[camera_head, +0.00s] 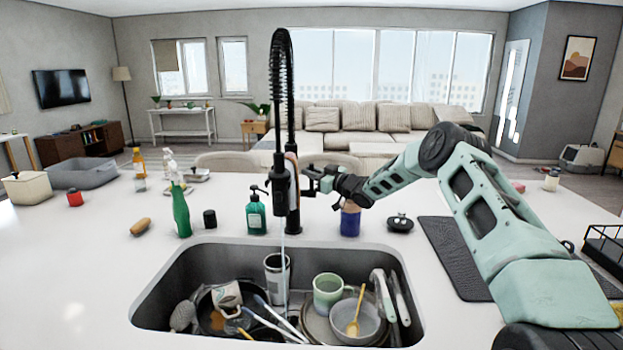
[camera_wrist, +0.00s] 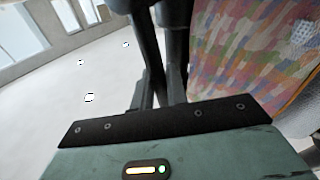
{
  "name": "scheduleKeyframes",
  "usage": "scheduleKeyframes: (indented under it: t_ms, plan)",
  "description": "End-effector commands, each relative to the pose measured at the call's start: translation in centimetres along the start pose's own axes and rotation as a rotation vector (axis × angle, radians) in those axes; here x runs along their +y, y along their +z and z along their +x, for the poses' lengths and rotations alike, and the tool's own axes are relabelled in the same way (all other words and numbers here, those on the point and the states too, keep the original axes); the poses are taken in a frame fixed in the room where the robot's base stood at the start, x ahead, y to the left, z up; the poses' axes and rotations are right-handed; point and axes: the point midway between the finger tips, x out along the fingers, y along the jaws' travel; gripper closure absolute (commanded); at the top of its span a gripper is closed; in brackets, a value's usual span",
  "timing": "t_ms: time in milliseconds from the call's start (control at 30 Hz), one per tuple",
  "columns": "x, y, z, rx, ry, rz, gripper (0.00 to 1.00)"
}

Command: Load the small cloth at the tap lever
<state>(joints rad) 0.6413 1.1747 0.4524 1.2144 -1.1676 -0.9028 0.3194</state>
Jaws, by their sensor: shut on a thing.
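The black spring-neck tap (camera_head: 281,100) stands behind the sink, and a thin stream of water falls from its head. My gripper (camera_head: 312,180) reaches in from the right to the side of the tap column. Its dark fingers (camera_wrist: 163,45) are close together in the wrist view, shut on what looks like the tap lever, which the fingers largely hide. A colourful patterned surface (camera_wrist: 240,50) fills the upper right of the wrist view, beside the fingers. No cloth shows clearly in the head view.
The sink (camera_head: 170,285) holds a green mug (camera_head: 327,290), a tumbler (camera_head: 277,272), pans and utensils. A green soap dispenser (camera_head: 255,212), green bottle (camera_head: 180,210) and blue bottle (camera_head: 350,222) stand behind it. A dark mat (camera_head: 445,250) lies right under my arm. The left counter has free room.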

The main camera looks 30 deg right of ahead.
Motion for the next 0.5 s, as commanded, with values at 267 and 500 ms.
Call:
scheduleKeyframes:
  t_ms: [267,500]
  plan:
    - [0.02,0.11,-0.06,-0.004,0.000,0.001,0.71]
    - [0.02,0.06,-0.04,-0.002,0.000,0.001,0.66]
